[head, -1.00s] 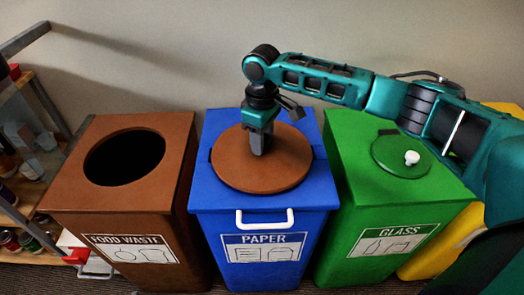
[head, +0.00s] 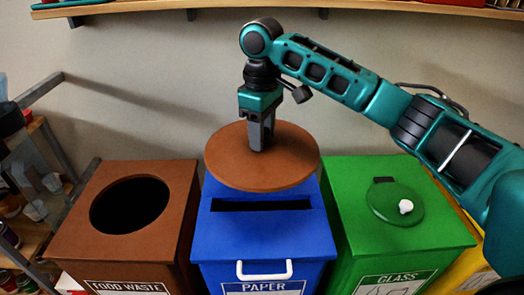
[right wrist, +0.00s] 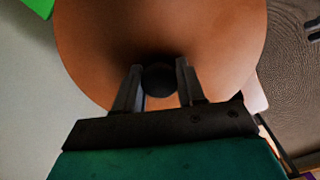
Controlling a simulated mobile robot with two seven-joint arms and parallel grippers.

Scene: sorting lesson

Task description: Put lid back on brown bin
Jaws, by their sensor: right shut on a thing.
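A round brown lid (head: 295,162) hangs in the air above the back of the blue PAPER bin (head: 225,245), tilted little if at all. My right gripper (head: 261,146) is shut on its dark knob (right wrist: 158,80), which shows between the fingers in the right wrist view. The underside of the lid is hidden. The brown FOOD WASTE bin (head: 75,240) stands at the left with its round opening (head: 130,205) uncovered. My left gripper is not in view.
The blue bin's slot (head: 262,204) shows in front of the lid. The green GLASS bin (head: 450,230) stands at the right, its round cover on. A yellow bin (head: 470,278) is partly hidden beyond it. A wall shelf (head: 300,13) runs overhead; a rack (head: 45,170) stands at left.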

